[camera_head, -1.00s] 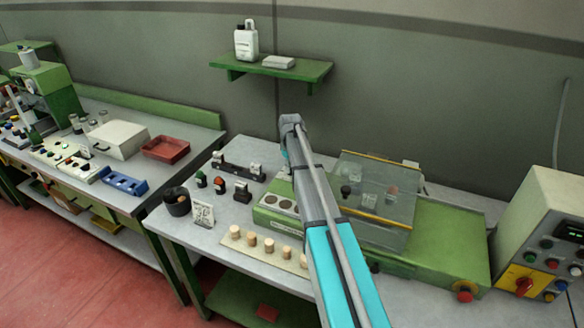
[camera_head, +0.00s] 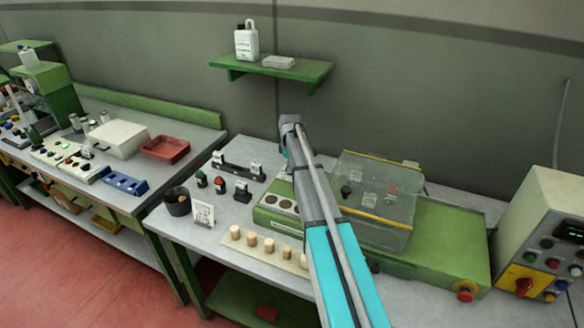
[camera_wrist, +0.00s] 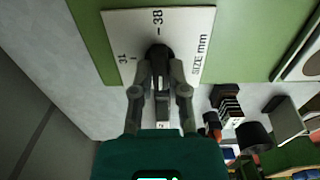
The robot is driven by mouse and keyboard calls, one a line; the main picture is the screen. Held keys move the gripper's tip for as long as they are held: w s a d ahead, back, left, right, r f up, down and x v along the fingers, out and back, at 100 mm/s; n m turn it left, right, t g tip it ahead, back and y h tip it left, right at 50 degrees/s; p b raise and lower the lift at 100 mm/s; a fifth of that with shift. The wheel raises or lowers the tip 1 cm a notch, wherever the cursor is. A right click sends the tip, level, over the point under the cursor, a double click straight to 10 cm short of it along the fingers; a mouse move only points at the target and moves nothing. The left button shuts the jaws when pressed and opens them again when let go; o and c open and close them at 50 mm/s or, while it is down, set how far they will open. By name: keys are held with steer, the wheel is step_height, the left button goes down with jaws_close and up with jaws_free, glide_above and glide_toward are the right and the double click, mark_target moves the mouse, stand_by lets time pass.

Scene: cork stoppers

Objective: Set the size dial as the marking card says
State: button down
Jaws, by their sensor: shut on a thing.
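The size dial's white plate (camera_wrist: 120,40) lies on a green surface in the wrist view. It reads "SIZE mm", with 38 at the top and 31 at the left; other marks are hidden by my gripper. My gripper (camera_wrist: 160,72) is shut on the dark dial knob (camera_wrist: 159,51). I cannot tell exactly where the knob points. The marking card (camera_head: 203,214) stands on the bench beside a dark cup in the head view; its writing is too small to read. My arm hides the dial and gripper in the head view.
A green machine (camera_head: 440,240) with a clear, yellow-edged guard (camera_head: 385,215) stands right of my arm. Several corks (camera_head: 252,239) stand on a strip at the bench front. A dark cup (camera_head: 177,202) and a control box (camera_head: 545,235) stand at either side.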

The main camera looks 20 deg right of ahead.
steer(key=shift+s, duration=0.1)
steer(key=c, duration=0.7)
jaws_free()
steer(key=shift+o, duration=0.3)
steer(key=shift+r, duration=0.1)
step_height(320, 180, up, 9)
steer(key=p, duration=0.9)
steer(key=shift+r, duration=0.15)
steer(key=shift+r+p, duration=0.35)
steer(key=shift+p, duration=0.3)
